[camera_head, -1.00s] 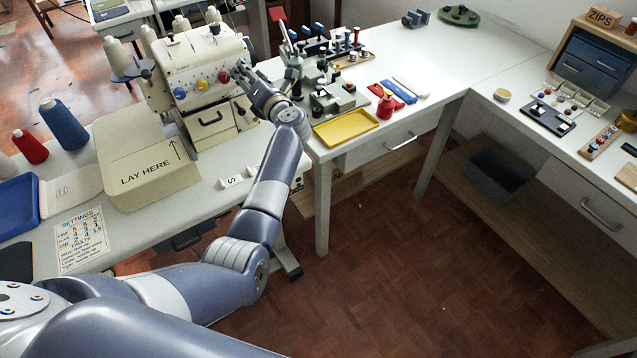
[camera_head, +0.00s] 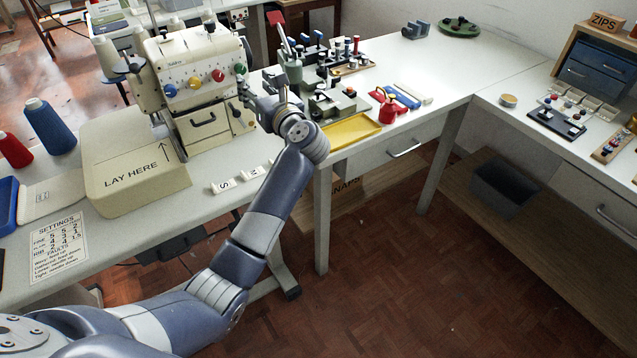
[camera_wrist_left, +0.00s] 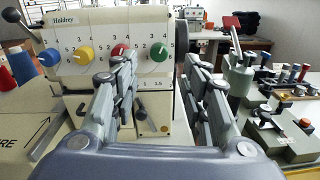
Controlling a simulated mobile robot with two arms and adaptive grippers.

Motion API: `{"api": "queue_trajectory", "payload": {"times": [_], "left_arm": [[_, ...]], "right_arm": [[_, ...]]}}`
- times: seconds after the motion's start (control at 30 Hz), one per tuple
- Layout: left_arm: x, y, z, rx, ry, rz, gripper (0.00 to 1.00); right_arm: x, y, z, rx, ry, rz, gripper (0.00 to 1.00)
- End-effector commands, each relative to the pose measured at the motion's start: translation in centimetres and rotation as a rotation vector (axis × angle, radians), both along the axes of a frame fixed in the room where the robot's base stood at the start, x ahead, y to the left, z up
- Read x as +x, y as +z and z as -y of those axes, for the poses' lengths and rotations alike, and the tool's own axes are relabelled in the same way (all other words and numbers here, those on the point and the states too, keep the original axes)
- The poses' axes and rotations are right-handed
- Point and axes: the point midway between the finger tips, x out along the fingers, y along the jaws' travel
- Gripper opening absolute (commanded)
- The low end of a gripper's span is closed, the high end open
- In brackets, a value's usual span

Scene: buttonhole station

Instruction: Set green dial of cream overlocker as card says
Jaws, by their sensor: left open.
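The cream overlocker (camera_head: 190,55) stands on the left table, with blue, yellow, red and green dials in a row across its front. The green dial (camera_head: 240,69) is rightmost; it also shows in the left wrist view (camera_wrist_left: 159,52). Its exact setting is too small to read. The settings card (camera_head: 58,246) lies at the table's front left, with rows of numbers only partly legible. My left gripper (camera_head: 246,90) is just below and right of the green dial, open and empty. In the left wrist view its fingers (camera_wrist_left: 160,80) stand apart either side of that dial. My right gripper is out of view.
A cream "LAY HERE" block (camera_head: 137,172) is left of the overlocker. White lettered tags (camera_head: 223,186) lie in front. Right of my gripper are a grey-green press (camera_head: 335,103), a yellow tray (camera_head: 351,131) and a red pot (camera_head: 388,109).

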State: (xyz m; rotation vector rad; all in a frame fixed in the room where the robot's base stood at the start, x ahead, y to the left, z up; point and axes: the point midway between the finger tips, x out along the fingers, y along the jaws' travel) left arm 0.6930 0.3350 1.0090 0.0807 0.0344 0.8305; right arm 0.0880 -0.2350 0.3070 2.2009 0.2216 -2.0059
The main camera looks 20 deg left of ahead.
Motion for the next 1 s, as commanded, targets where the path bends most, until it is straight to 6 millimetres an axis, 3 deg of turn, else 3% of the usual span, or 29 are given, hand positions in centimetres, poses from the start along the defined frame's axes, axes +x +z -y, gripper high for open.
{"api": "queue_trajectory", "payload": {"times": [0.2, 0.47, 0.77, 1.0], "left_arm": [[-3.1, -0.3, 3.3, -0.005, 0.000, 0.000, 0.42], [-2.7, -1.3, 4.3, 0.401, -0.072, -0.135, 0.42], [-2.4, -4.8, 8.0, 0.830, -0.200, -0.308, 0.42], [-2.7, -8.7, 10.9, 1.095, -0.307, -0.429, 0.42]], "right_arm": [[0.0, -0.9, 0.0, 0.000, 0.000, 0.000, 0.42], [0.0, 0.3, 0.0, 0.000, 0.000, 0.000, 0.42], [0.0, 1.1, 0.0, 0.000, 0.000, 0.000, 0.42], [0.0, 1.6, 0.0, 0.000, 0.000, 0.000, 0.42]]}}
